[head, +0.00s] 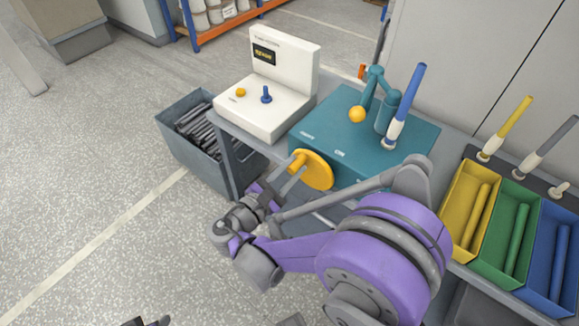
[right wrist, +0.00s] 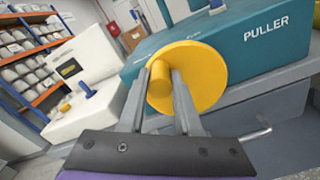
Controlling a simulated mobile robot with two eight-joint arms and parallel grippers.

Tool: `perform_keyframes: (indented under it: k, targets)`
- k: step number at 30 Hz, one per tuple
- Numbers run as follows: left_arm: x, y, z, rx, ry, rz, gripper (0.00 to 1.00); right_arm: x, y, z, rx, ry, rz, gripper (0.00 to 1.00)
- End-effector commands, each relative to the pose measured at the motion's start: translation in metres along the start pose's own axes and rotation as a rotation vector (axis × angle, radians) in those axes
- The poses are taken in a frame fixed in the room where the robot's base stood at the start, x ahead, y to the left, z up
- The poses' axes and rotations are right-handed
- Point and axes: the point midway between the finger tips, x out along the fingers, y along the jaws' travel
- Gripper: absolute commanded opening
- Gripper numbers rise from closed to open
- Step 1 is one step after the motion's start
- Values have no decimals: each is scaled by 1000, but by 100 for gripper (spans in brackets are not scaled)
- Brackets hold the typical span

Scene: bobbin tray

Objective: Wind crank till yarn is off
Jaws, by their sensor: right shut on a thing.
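The yellow crank disc (head: 314,170) with its yellow handle knob (head: 298,160) is on the front of the teal puller box (head: 338,140). My right gripper (head: 291,172) is shut on the crank knob. In the right wrist view the knob (right wrist: 159,85) sits between the two fingers, with the disc (right wrist: 196,75) behind it. Blue yarn is on a bobbin (head: 408,103) standing tilted on the puller's top, beside a teal arm (head: 371,85) with a yellow ball (head: 356,114). My left gripper is not clearly in view; only a dark bit shows at the bottom edge.
A white machine (head: 262,104) with a small display and a blue lever stands left of the puller. A grey bin (head: 178,152) of dark bobbins is at the left. Yellow (head: 455,225), green (head: 500,250) and blue (head: 545,285) trays stand right, with yellow and grey bobbins behind them.

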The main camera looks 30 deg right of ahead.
Motion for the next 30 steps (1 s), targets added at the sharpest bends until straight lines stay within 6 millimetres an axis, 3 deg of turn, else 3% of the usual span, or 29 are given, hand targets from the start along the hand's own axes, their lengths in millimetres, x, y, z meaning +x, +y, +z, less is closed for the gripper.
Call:
perform_keyframes:
  k: [30]
  targets:
    - [7,0,4,0,-3,0,50,0,-42,22,964,0,0,0]
